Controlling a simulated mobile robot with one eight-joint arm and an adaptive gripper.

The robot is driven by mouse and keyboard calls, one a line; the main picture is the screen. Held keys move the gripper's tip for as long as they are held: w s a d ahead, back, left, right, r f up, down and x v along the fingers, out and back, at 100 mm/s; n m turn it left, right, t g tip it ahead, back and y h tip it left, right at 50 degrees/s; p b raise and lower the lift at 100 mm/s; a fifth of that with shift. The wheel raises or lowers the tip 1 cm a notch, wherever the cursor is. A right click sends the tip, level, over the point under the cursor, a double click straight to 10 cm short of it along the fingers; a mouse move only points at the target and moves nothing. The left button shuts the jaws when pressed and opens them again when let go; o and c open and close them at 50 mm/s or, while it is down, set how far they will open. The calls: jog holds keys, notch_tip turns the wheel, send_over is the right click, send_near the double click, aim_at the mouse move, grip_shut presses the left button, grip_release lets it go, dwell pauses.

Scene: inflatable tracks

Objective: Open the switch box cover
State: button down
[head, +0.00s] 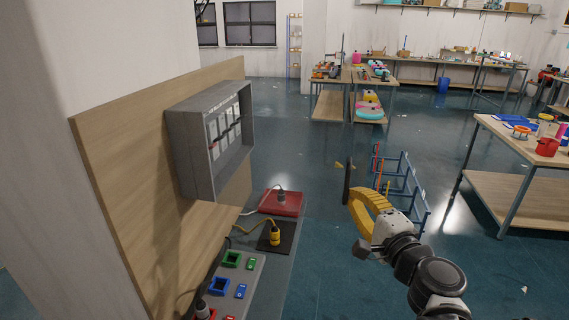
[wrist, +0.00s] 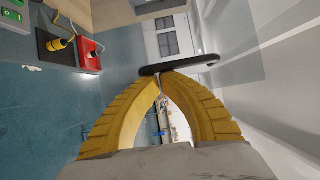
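The grey switch box (head: 203,150) is mounted on a wooden board at the left in the head view. Its front faces right, with a row of light switches (head: 222,130) visible inside; I see no opaque cover across them. My gripper (head: 352,192) is right of the box, clearly apart from it, with yellow fingers. The fingertips meet at a thin dark bar (head: 347,182) with rounded ends. In the wrist view the fingers (wrist: 163,77) close together on this dark bar (wrist: 180,65). I cannot tell whether the bar joins a see-through cover.
Below the box stand a red box (head: 281,203) with a plug, a yellow plug (head: 275,236) on a dark plate, and a panel (head: 255,283) with coloured blocks. A blue frame (head: 405,185) stands behind my gripper. A workbench (head: 520,150) is at the right. Open floor lies between.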

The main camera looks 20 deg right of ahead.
jog(key=s, duration=0.6)
jog(key=s+a+f+n+g+y+b, duration=0.1)
jog(key=a+f+n+g+y+b, duration=0.15)
jog(key=a+f+n+b, duration=0.5)
jog(key=s+a+f+n+g+y+b, duration=0.15)
jog(key=a+f+g, duration=0.25)
jog(key=f, duration=0.6)
jog(key=s+f+n+g+h+b, duration=0.4)
jog(key=s+f+n+b, duration=0.1)
jog(key=f+n+b, duration=0.4)
jog(key=shift+d+f, duration=0.15)
jog(key=shift+f, duration=0.6)
dwell(0.8)
